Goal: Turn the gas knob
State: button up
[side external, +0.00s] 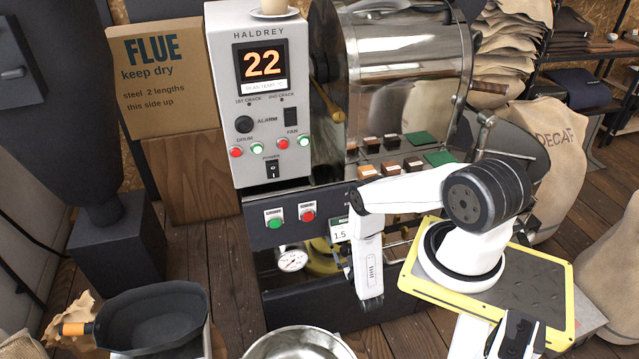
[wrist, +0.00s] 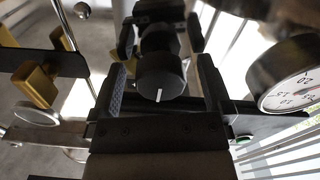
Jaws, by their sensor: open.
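The gas knob (wrist: 160,78) is a round black knob with a short white mark on its face; in the wrist view the mark points down in the picture. My gripper (wrist: 160,66) is open, with one finger on each side of the knob. A gap shows between each finger and the knob, so the knob is not clamped. In the side view my white wrist is low in front of the roaster (side external: 390,75), right of the pressure gauge (side external: 292,260). The knob cannot be made out there.
The dial gauge (wrist: 292,85) is close on the right in the wrist view. Brass-coloured parts (wrist: 38,83) are on the left. In the side view, green and red buttons (side external: 290,215) sit above the gauge; a metal bowl (side external: 298,345) and a dark scoop (side external: 150,315) stand in front.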

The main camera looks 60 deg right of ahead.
jog(key=shift+w+d, duration=0.1)
jog(key=c, duration=1.3)
jog(key=shift+m, duration=0.5)
jog(key=m, duration=1.4)
jog(key=shift+a, duration=0.2)
jog(key=shift+r+m, duration=0.1)
jog(key=shift+m, duration=2.3)
